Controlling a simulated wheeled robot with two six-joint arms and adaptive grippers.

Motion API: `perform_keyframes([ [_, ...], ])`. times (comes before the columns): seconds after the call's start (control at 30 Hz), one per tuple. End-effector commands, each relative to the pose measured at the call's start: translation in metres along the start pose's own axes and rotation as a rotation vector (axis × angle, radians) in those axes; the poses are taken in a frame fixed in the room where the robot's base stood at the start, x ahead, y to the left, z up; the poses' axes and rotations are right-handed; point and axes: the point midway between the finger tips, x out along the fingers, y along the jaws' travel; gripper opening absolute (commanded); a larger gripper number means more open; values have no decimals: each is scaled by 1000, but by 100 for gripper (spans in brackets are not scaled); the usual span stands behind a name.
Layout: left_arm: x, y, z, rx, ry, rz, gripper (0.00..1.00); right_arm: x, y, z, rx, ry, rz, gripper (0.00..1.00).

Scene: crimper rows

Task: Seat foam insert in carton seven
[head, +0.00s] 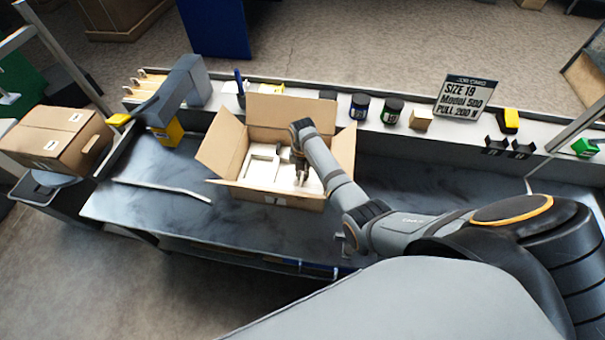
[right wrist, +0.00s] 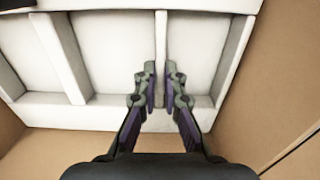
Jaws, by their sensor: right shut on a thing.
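The open carton marked 7 (head: 262,197) stands on the dark bench with its flaps spread. The white foam insert (head: 262,166) lies inside it, with ribs and recesses facing up; in the right wrist view the foam insert (right wrist: 110,45) fills the upper part. My right gripper (head: 302,180) reaches down into the carton. In the right wrist view the right gripper (right wrist: 160,75) is shut on a thin rib of the foam, one finger on each side. Brown carton wall shows around the foam there. The foam's underside is hidden. My left gripper is not in view.
A closed carton (head: 55,140) sits at the far left. A grey tape-dispenser-like device (head: 175,95) stands left of the open carton. Dark jars (head: 359,106), a small box (head: 421,118) and a sign (head: 467,97) line the back ledge. The bench left of the carton is mostly clear.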

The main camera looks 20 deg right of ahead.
Motion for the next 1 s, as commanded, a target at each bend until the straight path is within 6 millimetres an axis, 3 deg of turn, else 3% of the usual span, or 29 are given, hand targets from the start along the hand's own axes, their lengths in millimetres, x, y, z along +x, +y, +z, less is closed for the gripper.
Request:
perform_keyframes([
  [0.03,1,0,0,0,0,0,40,2,0,0,0,0,0,0],
  [0.07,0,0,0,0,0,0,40,1,0,0,0,0,0,13],
  [0.2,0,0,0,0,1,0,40,1,0,0,0,0,0,31],
  [0.57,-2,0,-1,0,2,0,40,-5,0,0,0,0,0,31],
  [1.0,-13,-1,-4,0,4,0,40,-100,0,1,0,-2,1,31],
])
